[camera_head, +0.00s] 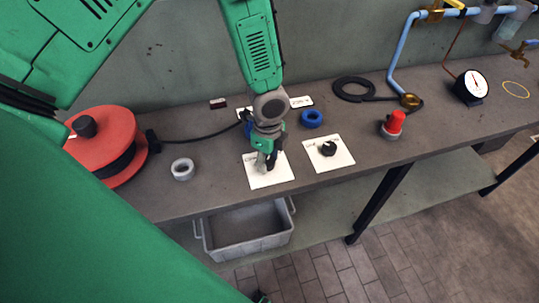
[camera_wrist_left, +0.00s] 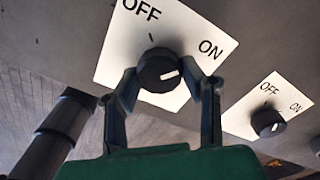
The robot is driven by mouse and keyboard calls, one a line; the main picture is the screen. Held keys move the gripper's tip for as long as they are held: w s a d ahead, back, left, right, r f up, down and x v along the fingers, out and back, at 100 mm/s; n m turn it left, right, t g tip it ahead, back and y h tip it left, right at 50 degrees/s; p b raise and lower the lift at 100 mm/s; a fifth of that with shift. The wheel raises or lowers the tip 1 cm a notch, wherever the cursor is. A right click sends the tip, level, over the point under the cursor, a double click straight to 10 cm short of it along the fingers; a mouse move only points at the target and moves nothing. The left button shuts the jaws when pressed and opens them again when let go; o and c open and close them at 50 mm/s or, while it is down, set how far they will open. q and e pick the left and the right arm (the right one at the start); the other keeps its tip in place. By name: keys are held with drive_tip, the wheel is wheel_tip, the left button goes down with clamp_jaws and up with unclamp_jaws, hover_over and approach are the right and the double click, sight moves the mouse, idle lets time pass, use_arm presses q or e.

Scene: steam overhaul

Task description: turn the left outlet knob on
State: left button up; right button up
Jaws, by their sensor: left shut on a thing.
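The left outlet knob (camera_wrist_left: 158,68) is a round black dial with a white pointer line, on a white plate (camera_head: 281,177) marked OFF and ON. My left gripper (camera_head: 265,165) reaches down onto this plate in the head view and mostly hides the knob. In the left wrist view its two fingers (camera_wrist_left: 163,75) are shut on the knob, one on each side. The pointer line points to the right, toward the ON side and away from the tick under OFF. My right gripper is not in view.
A second black knob (camera_head: 328,149) sits on its own white plate (camera_head: 341,160) to the right. A red cable reel (camera_head: 118,128), grey tape roll (camera_head: 182,169), blue ring (camera_head: 312,118) and red-capped part (camera_head: 393,123) stand on the bench. A grey crate (camera_head: 246,243) is below.

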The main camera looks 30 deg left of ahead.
sight(268, 159)
use_arm(q)
drive_tip(key=shift+m, duration=0.7)
drive_tip(key=shift+p, duration=0.35)
drive_tip(key=o, duration=1.1)
drive_tip(key=shift+a, duration=0.1)
drive_tip(key=shift+c, duration=0.2)
drive_tip(key=shift+o, duration=0.4)
drive_tip(key=shift+w+r, duration=0.1)
drive_tip(key=shift+r, duration=0.2)
wheel_tip(268, 159, up, 11)
